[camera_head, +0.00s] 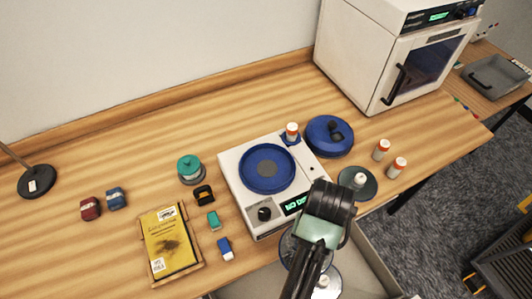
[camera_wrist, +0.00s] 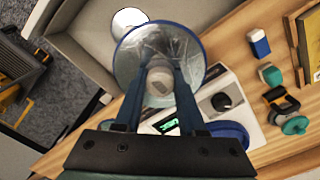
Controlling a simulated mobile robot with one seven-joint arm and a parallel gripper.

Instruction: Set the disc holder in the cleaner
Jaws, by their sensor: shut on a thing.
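My gripper (camera_wrist: 158,88) is shut on the pale grey knob of a round disc holder (camera_wrist: 182,48). The holder has a shiny, see-through face and a blue rim. In the head view my wrist hides most of it; its edge (camera_head: 288,250) shows left of my gripper (camera_head: 318,250), by the cleaner's front. The cleaner (camera_head: 237,172) is a white box with a round blue well (camera_head: 267,168) on top, a black dial and a lit display, partly hidden. It also shows in the wrist view (camera_wrist: 236,88). Its blue round lid (camera_head: 322,146) lies behind it to the right.
A grey open bin (camera_head: 372,262) with a shiny disc (camera_head: 327,284) is below the table's front edge. A dark green disc with a white knob (camera_head: 358,181) and orange-capped bottles (camera_head: 381,150) stand right of the cleaner. A yellow book (camera_head: 168,240) lies left.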

